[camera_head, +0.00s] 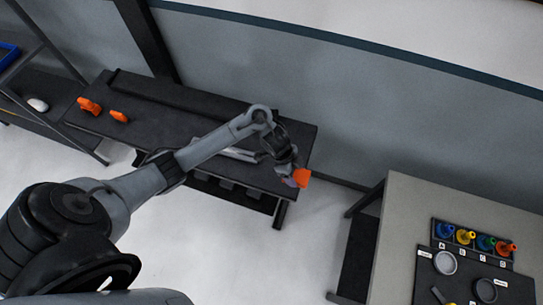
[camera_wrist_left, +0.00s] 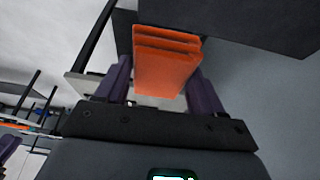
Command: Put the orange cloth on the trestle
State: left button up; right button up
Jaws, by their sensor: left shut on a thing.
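The orange cloth (camera_wrist_left: 166,72) is folded in layers and held between the two fingers of my left gripper (camera_wrist_left: 160,85) in the left wrist view. In the head view the cloth (camera_head: 301,177) shows as a small orange patch at the tip of my left gripper (camera_head: 291,180), near the right end of the dark bench. The left gripper is shut on it. I cannot tell which piece is the trestle; the dark bench (camera_head: 180,118) on legs stands along the wall. My right gripper is not in view.
Two orange items, one larger (camera_head: 89,106) and one smaller (camera_head: 119,116), lie on the bench's left end. A grey table (camera_head: 408,205) at the right holds a dark tray with several coloured items (camera_head: 465,237). Pale floor lies between bench and table.

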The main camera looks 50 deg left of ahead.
pick_arm(q)
jog(key=a+f, duration=0.1)
jog(key=a, duration=0.2)
jog(key=w+a+f+b, duration=0.1)
jog(key=a+f, duration=0.3)
jog(key=a, duration=0.1)
jog(key=shift+w+a, duration=0.2)
jog(key=shift+a, duration=0.15)
jog(key=shift+f+b, duration=0.6)
jog(key=shift+f, duration=1.5)
jog(key=shift+f, duration=0.1)
jog(key=o, duration=1.2)
